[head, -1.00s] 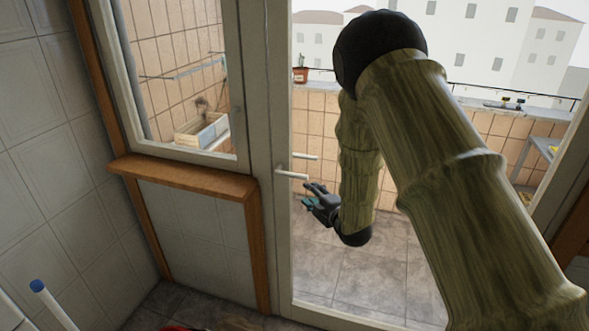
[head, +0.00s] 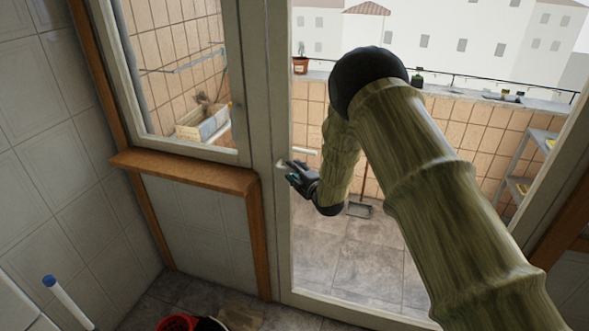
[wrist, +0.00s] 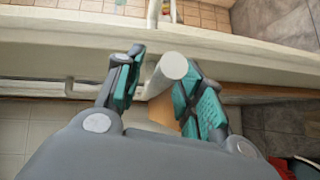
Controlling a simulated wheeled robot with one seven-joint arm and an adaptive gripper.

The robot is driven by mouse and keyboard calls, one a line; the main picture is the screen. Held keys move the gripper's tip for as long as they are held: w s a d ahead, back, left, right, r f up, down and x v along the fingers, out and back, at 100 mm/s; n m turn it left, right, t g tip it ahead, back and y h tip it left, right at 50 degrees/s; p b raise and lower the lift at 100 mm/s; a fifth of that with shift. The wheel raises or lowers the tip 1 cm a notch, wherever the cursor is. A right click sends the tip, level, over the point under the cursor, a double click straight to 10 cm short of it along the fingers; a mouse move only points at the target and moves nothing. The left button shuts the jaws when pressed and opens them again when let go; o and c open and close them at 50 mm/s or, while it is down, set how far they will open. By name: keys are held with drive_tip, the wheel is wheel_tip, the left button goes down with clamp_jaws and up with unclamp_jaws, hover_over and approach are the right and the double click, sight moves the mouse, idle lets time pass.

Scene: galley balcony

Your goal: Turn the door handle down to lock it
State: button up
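The white door handle (head: 281,163) is on the frame of a glazed door, mostly hidden behind my gripper in the head view. My gripper (head: 289,171) is right at it. In the wrist view, the rounded white end of the handle (wrist: 173,67) sits between the two teal-padded fingers of my gripper (wrist: 160,75). The fingers are apart, on either side of the handle. The handle is closer to the right finger; whether they touch I cannot tell. A second pale bar (head: 307,152) shows just above, apparently beyond the glass.
The door frame (head: 262,130) stands beside a fixed window with a wooden sill (head: 185,170). Beyond the glass are a tiled balcony, a dustpan (head: 359,209) and a shelf (head: 520,187). A red bucket (head: 176,323) and a blue-capped white stick (head: 68,303) are at the lower left.

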drive_tip(key=shift+w+a, duration=0.1)
drive_tip(key=shift+w, duration=0.05)
clamp_jaws()
drive_tip(key=shift+f+b, duration=0.2)
drive_tip(key=shift+b, duration=0.15)
